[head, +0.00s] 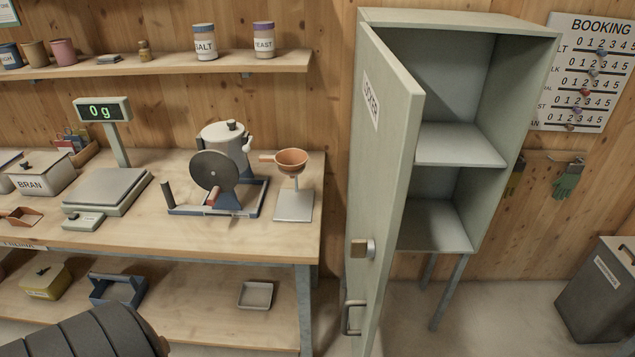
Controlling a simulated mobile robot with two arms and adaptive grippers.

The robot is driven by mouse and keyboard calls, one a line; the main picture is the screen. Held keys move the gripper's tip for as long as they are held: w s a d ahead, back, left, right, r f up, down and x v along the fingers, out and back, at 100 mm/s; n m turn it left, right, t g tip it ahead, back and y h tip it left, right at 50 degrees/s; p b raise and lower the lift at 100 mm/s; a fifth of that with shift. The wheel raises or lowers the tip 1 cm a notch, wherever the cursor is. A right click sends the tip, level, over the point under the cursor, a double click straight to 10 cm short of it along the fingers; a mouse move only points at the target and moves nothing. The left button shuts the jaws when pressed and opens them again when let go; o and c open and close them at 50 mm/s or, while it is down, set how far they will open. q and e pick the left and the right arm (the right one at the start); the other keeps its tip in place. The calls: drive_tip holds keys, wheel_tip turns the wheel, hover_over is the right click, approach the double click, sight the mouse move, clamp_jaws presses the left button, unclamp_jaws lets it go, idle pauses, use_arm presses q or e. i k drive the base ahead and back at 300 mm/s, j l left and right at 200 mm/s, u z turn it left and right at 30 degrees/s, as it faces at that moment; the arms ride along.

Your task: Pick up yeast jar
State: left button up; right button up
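The yeast jar (264,41) stands upright on the wall shelf, near the shelf's right end. It is pale with a purple lid and a label reading YEAST. A similar salt jar (205,43) with a blue lid and a SALT label stands to its left, apart from it. Neither of my grippers shows in the head view. A dark ribbed part of my own body fills the lower left corner, well below the shelf.
The wooden wall shelf (170,67) runs above the workbench (150,228).

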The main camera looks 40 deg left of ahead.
sight(265, 42)
drive_tip(key=j+u, duration=0.35)
drive_tip(key=i+j+u, duration=0.1)
drive_tip(key=u, duration=0.25)
drive_tip(key=j+u, duration=0.25)
drive_tip(key=j, duration=0.3)
drive_tip(key=j+u, duration=0.25)
drive_tip(key=j, duration=0.3)
drive_tip(key=i, duration=0.05)
